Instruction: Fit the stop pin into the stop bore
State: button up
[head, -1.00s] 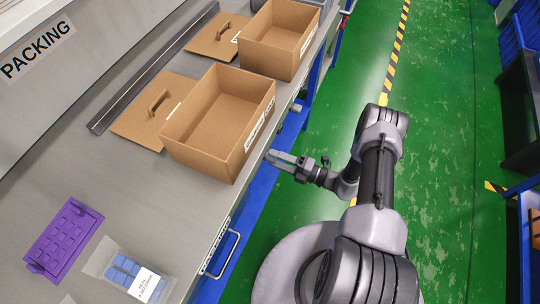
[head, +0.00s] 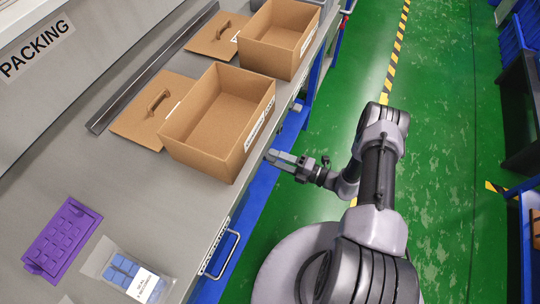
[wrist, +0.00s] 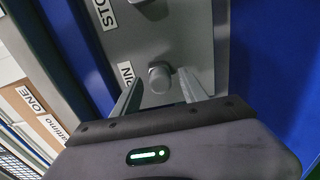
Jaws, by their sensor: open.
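My gripper (head: 274,157) is at the bench's front edge, beside the near cardboard box, in the head view. In the wrist view its two grey fingers are open, one on either side of a short grey round-headed pin (wrist: 160,77). The pin stands out from a grey plate (wrist: 199,42), beside a partly hidden label ending in "IN" (wrist: 126,72). I cannot tell whether either finger touches it. A label reading "STO" (wrist: 105,13) is farther up the plate, with a partly cut-off dark feature at the top edge. The stop bore is not clearly visible.
The bench carries two open cardboard boxes (head: 187,146), their lids, a purple tray (head: 62,238) and a bag of blue parts (head: 122,270). A metal handle (head: 232,254) juts from the bench front. Green floor (head: 445,150) lies clear to the right.

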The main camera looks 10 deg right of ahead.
grip_shut()
dwell(0.3)
dwell(1.3)
jog(key=b+v, duration=0.1)
jog(key=v, duration=0.5)
dwell(1.0)
jog(key=b+v, duration=0.1)
jog(key=v, duration=0.3)
dwell(0.5)
